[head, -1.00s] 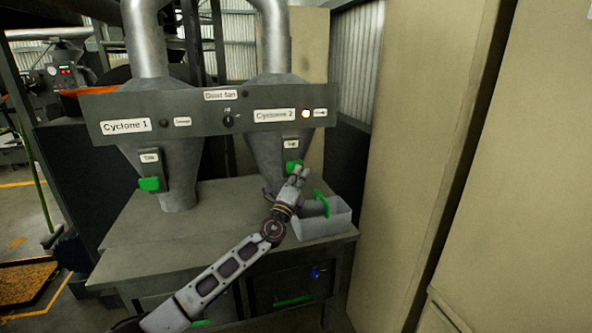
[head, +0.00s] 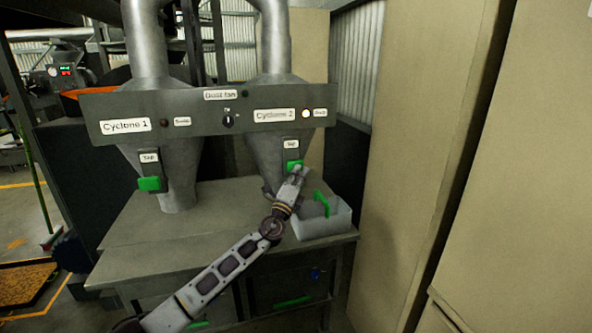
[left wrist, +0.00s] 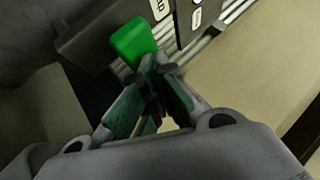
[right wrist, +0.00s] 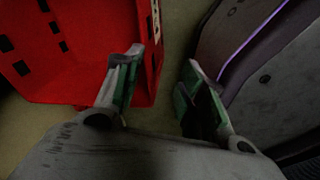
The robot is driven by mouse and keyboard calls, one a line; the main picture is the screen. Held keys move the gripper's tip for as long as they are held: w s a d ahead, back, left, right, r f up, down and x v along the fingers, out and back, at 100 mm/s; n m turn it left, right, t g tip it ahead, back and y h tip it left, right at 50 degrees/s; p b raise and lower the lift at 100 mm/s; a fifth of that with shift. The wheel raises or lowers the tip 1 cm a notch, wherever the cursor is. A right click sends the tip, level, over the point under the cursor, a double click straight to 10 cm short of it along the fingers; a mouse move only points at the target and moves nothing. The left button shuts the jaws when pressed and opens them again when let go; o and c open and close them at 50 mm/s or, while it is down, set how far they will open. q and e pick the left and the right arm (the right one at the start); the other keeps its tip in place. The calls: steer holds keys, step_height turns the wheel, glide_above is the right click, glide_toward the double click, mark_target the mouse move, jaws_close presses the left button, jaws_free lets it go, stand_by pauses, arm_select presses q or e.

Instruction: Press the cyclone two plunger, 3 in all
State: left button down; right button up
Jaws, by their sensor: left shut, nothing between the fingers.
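The cyclone two plunger is a green block (head: 293,166) under a small "Tap" label, on the front of the right-hand metal cone below the "Cyclone 2" label (head: 275,115). In the left wrist view the green plunger (left wrist: 133,41) is just beyond the fingertips. My left gripper (head: 299,172) is shut and empty, its tips at or very near the plunger's lower edge; I cannot tell whether they touch. My right gripper (right wrist: 160,70) is open and empty in its wrist view, away from the cyclones.
A clear bin with a green handle (head: 322,204) stands on the bench right of my left gripper. The cyclone 1 plunger (head: 149,184) is at the left. A beige cabinet (head: 420,150) bounds the right side. A red crate (right wrist: 75,55) is near my right gripper.

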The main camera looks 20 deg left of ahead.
arm_select(q)
steer(key=shift+w+a+b, duration=0.35)
steer(key=shift+w+b, duration=0.1)
steer(key=shift+w, duration=0.05)
stand_by(1.1)
steer(key=shift+s, duration=0.15)
steer(key=shift+s+d+p, duration=0.45)
steer(key=shift+s+d, duration=0.45)
steer(key=shift+s, duration=0.3)
steer(key=s+d, duration=0.1)
steer(key=s, duration=0.1)
steer(key=s+d+p, duration=0.1)
steer(key=s, duration=0.1)
steer(key=shift+d, duration=0.4)
stand_by(0.6)
steer(key=shift+s+f, duration=0.1)
stand_by(0.5)
